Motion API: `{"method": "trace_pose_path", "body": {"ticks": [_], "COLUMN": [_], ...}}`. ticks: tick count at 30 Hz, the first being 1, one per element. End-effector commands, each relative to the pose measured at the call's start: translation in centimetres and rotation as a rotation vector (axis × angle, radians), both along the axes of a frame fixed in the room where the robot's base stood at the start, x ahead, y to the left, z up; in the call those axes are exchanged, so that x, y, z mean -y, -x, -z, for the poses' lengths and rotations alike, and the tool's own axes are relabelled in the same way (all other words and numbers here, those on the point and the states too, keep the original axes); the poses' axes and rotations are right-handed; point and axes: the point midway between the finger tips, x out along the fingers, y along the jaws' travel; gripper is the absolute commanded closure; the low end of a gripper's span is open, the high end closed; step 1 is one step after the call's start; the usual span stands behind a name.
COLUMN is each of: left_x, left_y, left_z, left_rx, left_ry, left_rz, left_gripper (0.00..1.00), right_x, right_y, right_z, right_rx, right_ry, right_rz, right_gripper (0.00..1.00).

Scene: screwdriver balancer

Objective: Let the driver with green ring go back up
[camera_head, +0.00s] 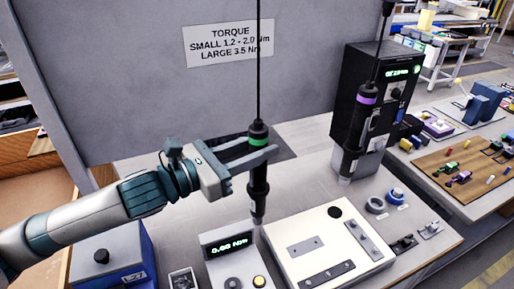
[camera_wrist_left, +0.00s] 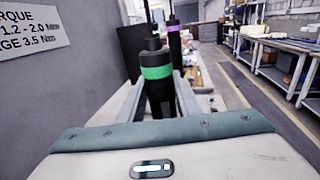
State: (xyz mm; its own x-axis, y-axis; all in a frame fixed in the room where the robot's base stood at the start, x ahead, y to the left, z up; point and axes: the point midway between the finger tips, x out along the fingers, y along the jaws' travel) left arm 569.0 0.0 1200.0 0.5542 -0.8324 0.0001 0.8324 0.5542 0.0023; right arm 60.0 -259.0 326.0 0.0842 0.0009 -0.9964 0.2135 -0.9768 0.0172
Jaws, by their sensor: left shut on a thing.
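The driver with the green ring (camera_head: 259,187) hangs upright on a dark cable over the bench, its tip close above the area between the torque display and the white plate. My left gripper (camera_head: 268,157) comes in from the left and is shut on this driver just below the green ring. In the left wrist view the black driver body with its green ring (camera_wrist_left: 156,72) stands between the two fingers (camera_wrist_left: 160,95). My right gripper is not in view.
A driver with a purple ring (camera_head: 358,117) hangs at the right in front of a black box (camera_head: 377,75). A grey panel with a torque sign (camera_head: 229,43) stands behind.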

Motion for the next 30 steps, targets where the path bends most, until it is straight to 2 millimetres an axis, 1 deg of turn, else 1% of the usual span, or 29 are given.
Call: {"method": "trace_pose_path", "body": {"ticks": [8, 15, 24, 30], "left_x": [0.0, 0.0, 0.0, 0.0], "left_y": [0.0, 0.0, 0.0, 0.0], "left_z": [-0.2, -1.7, -4.0, -4.5], "left_rx": [-0.001, -0.002, -0.001, -0.001], "left_ry": [0.000, 0.000, 0.001, 0.000], "left_rz": [-0.001, -0.001, -0.001, -0.001], "left_gripper": [1.00, 1.00, 1.00, 1.00], "right_x": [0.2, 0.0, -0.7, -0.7], "right_y": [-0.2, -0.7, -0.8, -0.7], "right_z": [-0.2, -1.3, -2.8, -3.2], "right_rx": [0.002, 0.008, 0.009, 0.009], "right_ry": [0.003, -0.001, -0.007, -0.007], "right_rz": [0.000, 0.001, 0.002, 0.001], "right_gripper": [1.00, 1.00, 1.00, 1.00]}}
